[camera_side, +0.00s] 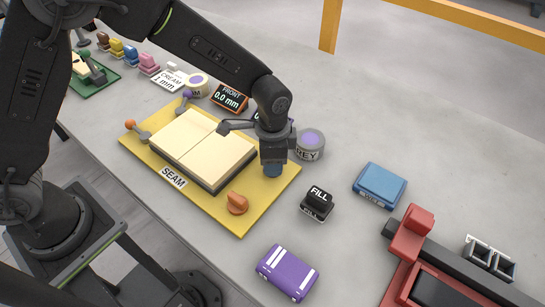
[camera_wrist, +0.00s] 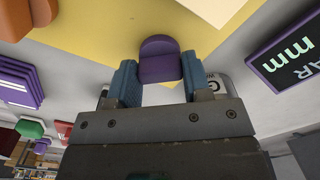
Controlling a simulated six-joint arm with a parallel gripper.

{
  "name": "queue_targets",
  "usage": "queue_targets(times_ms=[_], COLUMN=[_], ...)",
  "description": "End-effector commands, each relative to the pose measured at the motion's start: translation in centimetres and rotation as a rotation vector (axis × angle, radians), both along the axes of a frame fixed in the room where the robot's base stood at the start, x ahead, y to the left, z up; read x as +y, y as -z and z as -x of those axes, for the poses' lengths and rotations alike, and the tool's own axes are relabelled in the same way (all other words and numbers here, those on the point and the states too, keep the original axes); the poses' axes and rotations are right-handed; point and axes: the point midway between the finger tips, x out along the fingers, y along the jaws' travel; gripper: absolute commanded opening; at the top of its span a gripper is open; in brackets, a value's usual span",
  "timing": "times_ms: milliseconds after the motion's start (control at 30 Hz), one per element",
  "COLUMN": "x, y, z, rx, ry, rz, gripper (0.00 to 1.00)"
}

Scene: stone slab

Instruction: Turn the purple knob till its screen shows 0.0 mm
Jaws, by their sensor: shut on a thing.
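The purple knob (camera_wrist: 159,60) shows between the blue fingertips of my gripper (camera_side: 272,170) in the wrist view, with a finger on each side. My gripper is shut on it at the right corner of the yellow board (camera_side: 222,217). In the side view my gripper hides the knob. A dark screen (camera_side: 260,115) behind my wrist is mostly covered in the side view. In the wrist view a screen (camera_wrist: 290,58) shows "AR" and "mm", with its number out of frame. Another screen (camera_side: 229,98) reads "FRONT 0.0 mm".
An open cream block (camera_side: 203,147) and an orange knob (camera_side: 238,203) are on the board. A grey jar with a purple lid (camera_side: 309,145) stands close behind my gripper. A black FILL stamp (camera_side: 318,202), blue box (camera_side: 380,185) and purple box (camera_side: 287,272) stand to the right.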

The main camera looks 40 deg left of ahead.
Motion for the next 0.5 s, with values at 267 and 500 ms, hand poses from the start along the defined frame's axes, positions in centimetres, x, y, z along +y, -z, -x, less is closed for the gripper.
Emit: queue_targets(times_ms=[267, 500], x=[-0.08, -0.06], y=[-0.07, -0.07], z=[-0.08, -0.07], rx=[-0.003, -0.003], ry=[0.006, 0.005], rz=[0.002, 0.002], gripper=[0.21, 0.55])
